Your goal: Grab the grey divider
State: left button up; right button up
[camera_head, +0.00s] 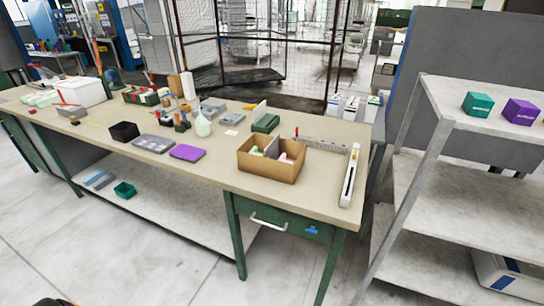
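A grey divider (271,146) stands upright inside an open brown cardboard box (266,170) on the workbench, with its upper edge above the rim. Its lower part is hidden by the box's front wall. Pale green pieces (256,151) and pink pieces (286,158) lie in the box on either side of it. Neither of my grippers shows. Only a small dark shape is at the bottom left edge, and I cannot tell what it is.
The box stands near the front edge of the bench (219,175). A white long bar (350,176) lies to its right, a purple case (187,152) to its left, a green holder (265,123) behind. A grey shelf unit (452,174) stands at right. The floor in front is clear.

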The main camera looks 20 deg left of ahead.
aim_at(272, 151)
jog(key=i+j, duration=0.15)
jog(key=j, duration=0.2)
jog(key=i+j, duration=0.1)
jog(key=j, duration=0.3)
jog(key=i+j, duration=0.15)
jog(key=j, duration=0.2)
jog(key=i+j, duration=0.1)
jog(key=j, duration=0.3)
jog(key=i+j, duration=0.15)
jog(key=j, duration=0.2)
jog(key=z, duration=0.05)
